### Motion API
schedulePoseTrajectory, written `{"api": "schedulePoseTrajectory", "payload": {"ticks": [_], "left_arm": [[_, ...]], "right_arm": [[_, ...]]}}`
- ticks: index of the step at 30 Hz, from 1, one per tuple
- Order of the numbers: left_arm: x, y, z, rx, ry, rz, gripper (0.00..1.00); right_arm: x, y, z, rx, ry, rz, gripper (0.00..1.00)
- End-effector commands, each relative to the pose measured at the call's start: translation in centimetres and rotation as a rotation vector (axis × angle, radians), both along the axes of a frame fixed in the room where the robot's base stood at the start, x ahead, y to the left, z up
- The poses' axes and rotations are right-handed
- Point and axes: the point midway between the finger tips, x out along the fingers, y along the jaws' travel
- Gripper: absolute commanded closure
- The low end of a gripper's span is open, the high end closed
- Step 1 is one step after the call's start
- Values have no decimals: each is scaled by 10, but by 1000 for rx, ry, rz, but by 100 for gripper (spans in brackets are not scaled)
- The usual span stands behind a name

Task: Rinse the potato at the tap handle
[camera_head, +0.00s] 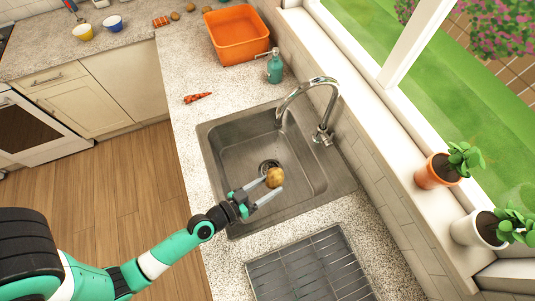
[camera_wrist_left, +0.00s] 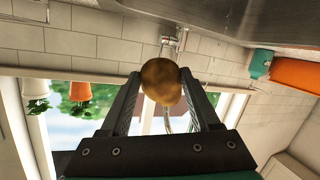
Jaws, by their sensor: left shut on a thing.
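A round brown potato (camera_head: 275,177) is held over the sink (camera_head: 222,146), in front of the drain in the head view. My left gripper (camera_head: 268,190) is shut on it, with one finger on each side. The wrist view also shows the potato (camera_wrist_left: 161,80) between the fingertips. The chrome tap (camera_head: 309,82) stands on the sink's right edge, its spout arching over the basin. The tap handle (camera_head: 323,137) is at the base of the tap, to the right of and above the potato in the picture. I see no water running. My right gripper is not in view.
A green soap dispenser (camera_head: 275,66) and an orange tub (camera_head: 238,35) stand beyond the sink. A carrot (camera_head: 198,97) lies on the counter. A drying rack (camera_head: 312,268) is on the near side. Potted plants (camera_head: 435,172) line the windowsill at right.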

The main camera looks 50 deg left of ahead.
Motion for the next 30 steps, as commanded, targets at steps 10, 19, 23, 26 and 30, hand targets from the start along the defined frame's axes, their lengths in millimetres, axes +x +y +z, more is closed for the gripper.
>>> {"api": "schedulePoseTrajectory", "payload": {"ticks": [10,19,23,26,30], "left_arm": [[28,26,-10,0,-3,4,96],[54,49,-16,1,-3,3,96],[65,59,-19,2,-3,3,96],[74,66,-23,1,-4,2,96],[85,77,-26,1,-4,1,96]], "right_arm": [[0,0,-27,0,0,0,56],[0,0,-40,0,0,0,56],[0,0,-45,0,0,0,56],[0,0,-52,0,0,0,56],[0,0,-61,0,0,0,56]]}}
